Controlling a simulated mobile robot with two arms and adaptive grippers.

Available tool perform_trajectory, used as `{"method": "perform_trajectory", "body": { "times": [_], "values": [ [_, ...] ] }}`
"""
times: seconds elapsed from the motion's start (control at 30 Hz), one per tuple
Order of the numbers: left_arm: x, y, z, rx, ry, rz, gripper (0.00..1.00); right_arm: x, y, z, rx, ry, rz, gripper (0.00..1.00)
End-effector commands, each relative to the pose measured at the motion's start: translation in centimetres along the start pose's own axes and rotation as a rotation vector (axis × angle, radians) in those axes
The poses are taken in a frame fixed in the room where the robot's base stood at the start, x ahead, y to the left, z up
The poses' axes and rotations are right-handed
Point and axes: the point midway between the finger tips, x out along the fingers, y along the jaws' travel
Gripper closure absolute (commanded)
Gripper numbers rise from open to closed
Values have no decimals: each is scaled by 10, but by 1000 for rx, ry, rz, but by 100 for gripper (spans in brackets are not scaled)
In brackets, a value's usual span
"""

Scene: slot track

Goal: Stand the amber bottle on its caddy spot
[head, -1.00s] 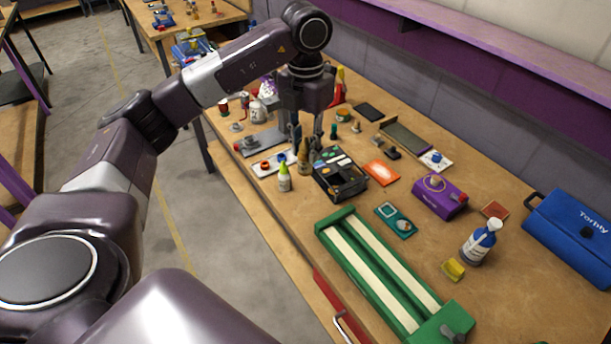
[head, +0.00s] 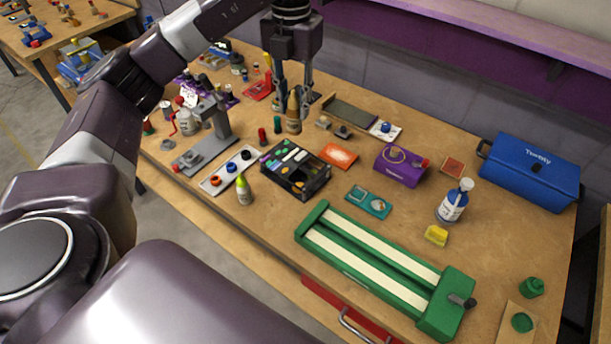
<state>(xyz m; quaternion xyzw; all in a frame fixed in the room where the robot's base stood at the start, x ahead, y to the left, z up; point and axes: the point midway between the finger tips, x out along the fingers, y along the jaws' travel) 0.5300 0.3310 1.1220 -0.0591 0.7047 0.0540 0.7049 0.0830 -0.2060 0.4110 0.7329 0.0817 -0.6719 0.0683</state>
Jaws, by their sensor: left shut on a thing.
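The amber bottle (head: 293,117) is upright between the fingers of my left gripper (head: 293,101), which is shut on it near its neck. Whether its base touches the table or hangs just above it I cannot tell. A black compartment box (head: 318,184) with small coloured items lies in front of the bottle. A pale strip (head: 211,186) with orange, blue and black round pieces lies left of that box. I cannot tell which of them is the caddy, and no marked spot is clear. My right gripper is not in view.
A yellow-green-capped bottle (head: 244,191) stands by the strip. A grey stand (head: 213,128) rises left of the gripper. Small dark and red pieces sit near the amber bottle. A green track (head: 384,262), purple box (head: 400,167) and blue toolbox (head: 531,170) are to the right.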

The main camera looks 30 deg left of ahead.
Motion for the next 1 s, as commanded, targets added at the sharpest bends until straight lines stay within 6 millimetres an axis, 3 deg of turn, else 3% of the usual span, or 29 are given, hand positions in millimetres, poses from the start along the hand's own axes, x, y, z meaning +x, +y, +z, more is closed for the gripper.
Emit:
{"method": "perform_trajectory", "body": {
  "times": [0.4, 0.7, 1.0],
  "values": [
    [77, -1, -2, -3, 8, -1, 100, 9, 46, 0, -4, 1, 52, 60],
    [141, 0, -2, -4, 5, 2, 100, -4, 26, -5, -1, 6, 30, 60],
    [173, 0, -2, -5, 5, 1, 100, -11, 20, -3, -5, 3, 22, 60]
  ]
}}
